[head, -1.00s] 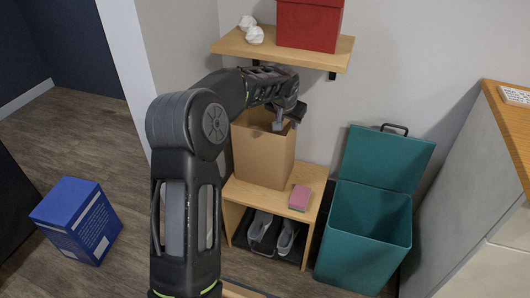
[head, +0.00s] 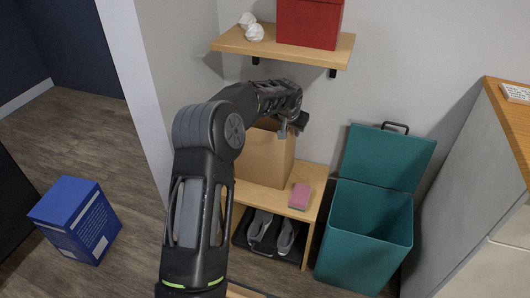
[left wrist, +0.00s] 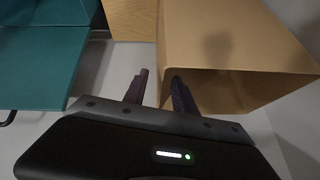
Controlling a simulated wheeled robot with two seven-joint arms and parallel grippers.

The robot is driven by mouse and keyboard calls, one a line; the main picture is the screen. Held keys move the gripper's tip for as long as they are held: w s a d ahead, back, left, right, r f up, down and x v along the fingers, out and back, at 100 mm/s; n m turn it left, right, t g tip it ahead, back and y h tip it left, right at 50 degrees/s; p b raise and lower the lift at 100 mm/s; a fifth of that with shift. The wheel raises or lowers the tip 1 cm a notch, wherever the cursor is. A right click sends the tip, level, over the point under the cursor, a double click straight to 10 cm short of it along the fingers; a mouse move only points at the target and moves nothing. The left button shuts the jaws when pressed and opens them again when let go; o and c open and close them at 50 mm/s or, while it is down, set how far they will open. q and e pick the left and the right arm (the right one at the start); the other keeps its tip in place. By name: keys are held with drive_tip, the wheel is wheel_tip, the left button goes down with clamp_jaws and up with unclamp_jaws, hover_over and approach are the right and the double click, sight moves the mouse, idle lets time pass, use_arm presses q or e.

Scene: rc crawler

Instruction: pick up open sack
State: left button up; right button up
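The open sack (head: 266,160) is a tan paper bag standing upright on a low wooden bench (head: 272,198). My left gripper (head: 290,130) is at the sack's top, by its right edge. In the left wrist view, the sack (left wrist: 228,45) shows its open mouth. My left gripper's fingers (left wrist: 160,90) are apart there, one on each side of the sack's near wall edge. I cannot tell whether they touch it. My left arm hides part of the sack in the head view. My right gripper is not in view.
A pink sponge (head: 300,196) lies on the bench, right of the sack. Shoes (head: 262,228) sit below. An open teal bin (head: 365,245) stands at right. A wall shelf (head: 285,48) with a red box (head: 309,22) is above. A blue box (head: 78,222) is on the floor at left.

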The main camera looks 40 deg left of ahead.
use_arm(q)
drive_tip(key=shift+w+f, duration=0.15)
drive_tip(key=shift+f, duration=0.05)
drive_tip(key=shift+c, duration=0.2)
clamp_jaws()
idle(0.4)
drive_tip(key=shift+r, duration=0.1)
idle(0.9)
